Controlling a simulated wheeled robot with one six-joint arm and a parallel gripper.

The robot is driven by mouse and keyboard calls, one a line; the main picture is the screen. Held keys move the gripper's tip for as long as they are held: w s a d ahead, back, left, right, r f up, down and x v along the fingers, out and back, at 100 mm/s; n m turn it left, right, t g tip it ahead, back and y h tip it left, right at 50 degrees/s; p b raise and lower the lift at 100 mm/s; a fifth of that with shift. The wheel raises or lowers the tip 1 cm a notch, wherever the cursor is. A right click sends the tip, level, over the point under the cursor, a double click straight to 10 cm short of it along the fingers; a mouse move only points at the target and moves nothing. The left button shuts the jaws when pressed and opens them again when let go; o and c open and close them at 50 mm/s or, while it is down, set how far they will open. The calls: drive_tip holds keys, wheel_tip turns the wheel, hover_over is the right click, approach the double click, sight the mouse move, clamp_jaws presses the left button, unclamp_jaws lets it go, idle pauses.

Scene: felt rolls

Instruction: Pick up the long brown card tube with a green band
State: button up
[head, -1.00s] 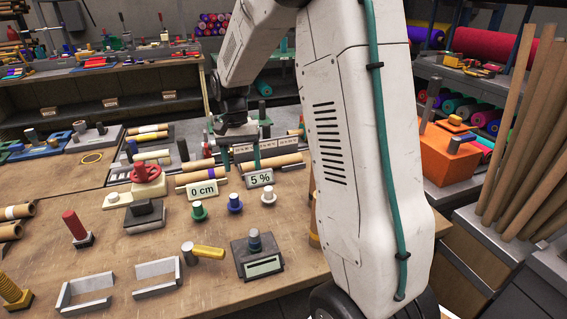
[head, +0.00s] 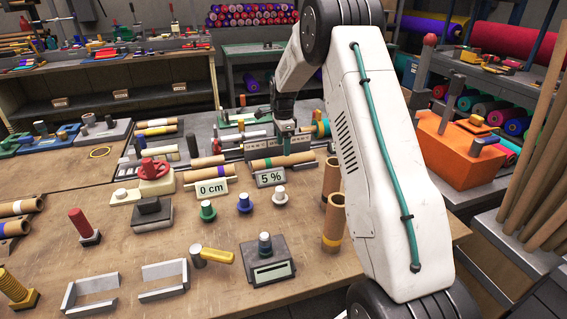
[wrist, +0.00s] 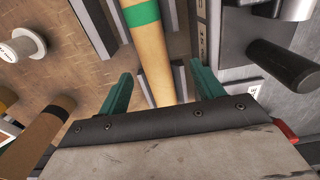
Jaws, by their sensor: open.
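The brown card tube with a green band (wrist: 143,13) shows in the wrist view, running from the top edge down between my fingers. It rests between grey side pieces. My gripper (wrist: 160,72) is open, with one teal finger on each side of the tube's line. I cannot tell how far above the tube the fingers are; I see no grip on it. In the head view my gripper (head: 287,138) points down over the tubes behind the 5 % sign.
The 0 cm sign (head: 211,188) and 5 % sign (head: 270,178) stand in front of the tubes. Two upright tubes (head: 333,215) stand to the right. A white spool (wrist: 24,46) and a dark cylinder (wrist: 284,66) flank the tube. An orange block (head: 455,150) is further right.

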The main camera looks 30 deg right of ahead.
sight(283, 159)
drive_tip(key=f, duration=0.6)
drive_tip(key=shift+s+a+f, duration=0.2)
drive_tip(key=shift+s+f, duration=0.1)
drive_tip(key=shift+f, duration=0.05)
clamp_jaws()
drive_tip(key=shift+r, duration=0.15)
wheel_tip(283, 159, up, 10)
drive_tip(key=shift+f, duration=0.1)
